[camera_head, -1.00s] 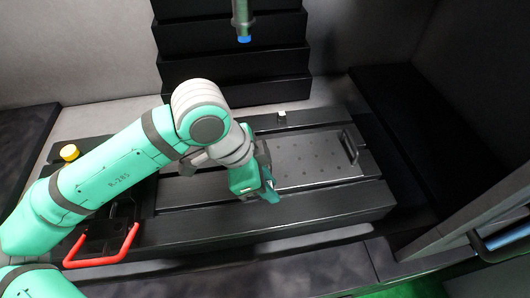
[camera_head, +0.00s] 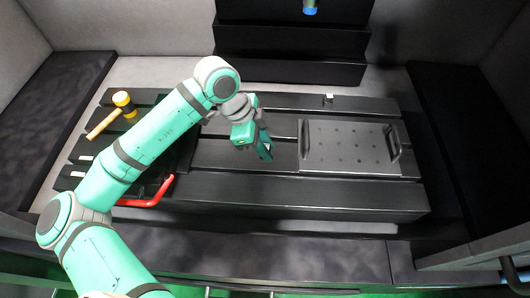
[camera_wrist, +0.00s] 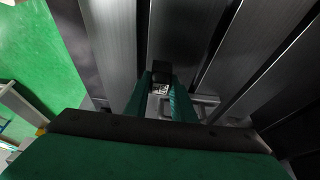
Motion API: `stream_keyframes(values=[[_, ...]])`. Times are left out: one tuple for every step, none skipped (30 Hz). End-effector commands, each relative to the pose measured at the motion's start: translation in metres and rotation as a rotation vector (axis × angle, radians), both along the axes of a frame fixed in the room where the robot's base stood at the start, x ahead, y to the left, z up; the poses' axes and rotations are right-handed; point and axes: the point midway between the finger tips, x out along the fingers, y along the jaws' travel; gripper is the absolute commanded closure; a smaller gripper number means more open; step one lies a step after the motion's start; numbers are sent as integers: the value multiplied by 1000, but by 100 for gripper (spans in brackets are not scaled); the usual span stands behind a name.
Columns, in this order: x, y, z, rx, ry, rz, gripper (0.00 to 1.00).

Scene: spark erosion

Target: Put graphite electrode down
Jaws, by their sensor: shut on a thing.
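My gripper (camera_head: 265,152) points down over the slotted black table, just left of the perforated plate in the head view. In the wrist view my two green fingers (camera_wrist: 163,90) are shut on a small dark block, the graphite electrode (camera_wrist: 161,70), at their tips. A pale, patterned patch shows just below the block between the fingers. The head view hides most of the electrode behind the fingers. I cannot tell whether it touches the table (camera_head: 300,192).
The perforated grey plate (camera_head: 350,146) has raised handles. A small pale block (camera_head: 328,98) sits behind it. A yellow-headed mallet (camera_head: 124,101) and a red-handled object (camera_head: 150,196) lie left. A blue-tipped spindle (camera_head: 310,8) hangs above. The table's front strip is clear.

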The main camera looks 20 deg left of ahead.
Motion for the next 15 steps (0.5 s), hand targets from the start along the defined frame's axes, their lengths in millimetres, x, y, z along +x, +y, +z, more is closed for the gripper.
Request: stream_keyframes(values=[[2,3,-4,-1,1,1,100],[3,4,-7,-2,1,2,100],[3,5,-12,-4,3,2,100],[2,4,-17,-4,3,2,100],[2,4,-22,-4,3,2,100],[2,4,-28,-4,3,2,100],[2,4,-31,-4,3,1,100],[3,4,-34,-3,2,1,100],[3,5,-36,-2,1,1,100],[3,4,-37,-1,1,1,100],[3,5,-37,-1,1,1,100],[3,5,-37,-1,1,1,100],[3,5,-37,0,1,1,100],[3,5,-37,0,1,1,100],[3,5,-37,0,1,1,100]])
